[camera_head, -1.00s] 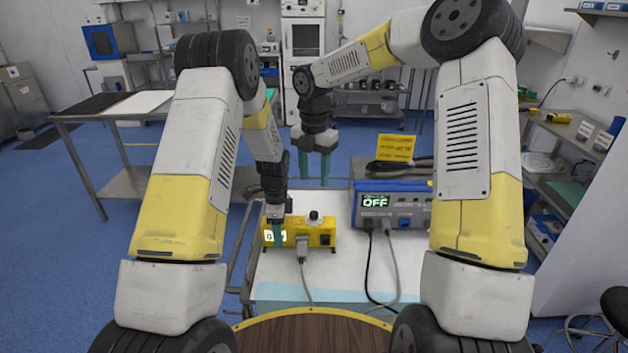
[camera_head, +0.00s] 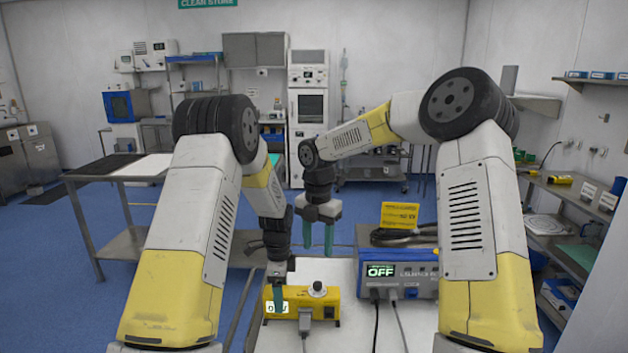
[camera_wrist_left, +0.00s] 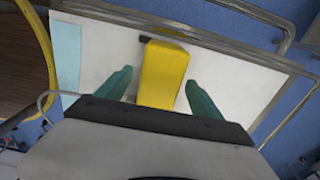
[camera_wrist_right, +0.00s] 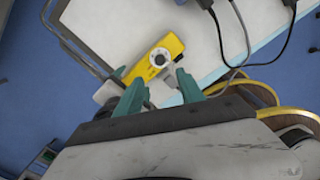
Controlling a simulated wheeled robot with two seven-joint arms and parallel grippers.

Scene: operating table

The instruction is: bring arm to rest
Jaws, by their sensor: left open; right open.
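My right gripper (camera_head: 318,236) hangs fingers-down behind the yellow box, its teal fingers apart and empty. In the right wrist view the open fingers (camera_wrist_right: 162,82) lie on the near side of the box. My left gripper (camera_head: 279,298) points down at the left end of the yellow box (camera_head: 326,300), partly hiding its lit display. In the left wrist view, the left fingers (camera_wrist_left: 156,80) are spread on either side of the yellow box (camera_wrist_left: 162,75), with gaps on both sides. Whether the left gripper touches the box is unclear.
A blue device (camera_head: 416,268) with a display reading OFF stands right of the box, cables running forward. A yellow sign (camera_head: 399,215) stands behind it. A metal table (camera_head: 90,176) is at left and shelves (camera_head: 570,200) at right. Blue floor lies open between.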

